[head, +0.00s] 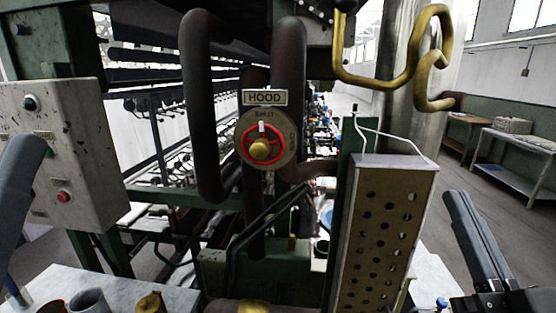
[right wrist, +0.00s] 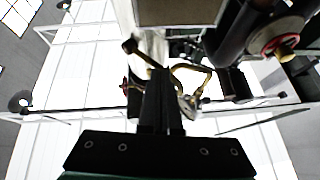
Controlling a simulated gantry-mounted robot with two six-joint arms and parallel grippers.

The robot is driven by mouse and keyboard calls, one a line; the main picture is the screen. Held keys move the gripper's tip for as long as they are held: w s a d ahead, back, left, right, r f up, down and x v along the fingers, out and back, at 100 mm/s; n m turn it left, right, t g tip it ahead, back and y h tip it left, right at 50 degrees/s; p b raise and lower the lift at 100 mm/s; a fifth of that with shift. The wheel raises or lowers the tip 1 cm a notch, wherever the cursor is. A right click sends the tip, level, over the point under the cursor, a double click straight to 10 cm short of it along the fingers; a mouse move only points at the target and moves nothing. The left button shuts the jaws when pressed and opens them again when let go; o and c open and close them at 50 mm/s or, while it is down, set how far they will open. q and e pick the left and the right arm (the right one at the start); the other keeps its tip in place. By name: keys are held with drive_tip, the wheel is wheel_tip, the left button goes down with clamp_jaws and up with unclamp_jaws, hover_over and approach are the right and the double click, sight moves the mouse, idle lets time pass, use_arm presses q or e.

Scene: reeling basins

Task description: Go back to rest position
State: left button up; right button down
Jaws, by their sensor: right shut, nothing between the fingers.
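My right gripper (head: 456,194) is at the lower right of the head view, its dark fingers pointing up and together. It is shut and empty, to the right of the perforated box and apart from it. In the right wrist view the closed fingers (right wrist: 160,75) point up the picture with nothing between them. A grey part of my left arm (head: 18,185) comes in at the left edge, in front of the control box. I cannot tell there whether the left jaws are open or shut.
A hood valve dial (head: 267,138) with a red ring hangs in the middle among dark pipes. A perforated box (head: 385,235) stands right of it. A control box (head: 75,150) is at left, and a yellow hook (head: 440,60) hangs upper right. Floor at right is open.

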drive_tip(key=s+a+r+n+t+y+p, duration=0.2)
drive_tip(key=s+a+r+t+y+p, duration=0.15)
drive_tip(key=s+r, duration=0.75)
wheel_tip(320, 180, up, 32)
drive_tip(key=w+p, duration=0.2)
drive_tip(key=p, duration=2.9)
drive_tip(key=shift+w+a+r, duration=0.15)
drive_tip(key=shift+w+r, duration=0.1)
drive_tip(key=shift+w, duration=0.15)
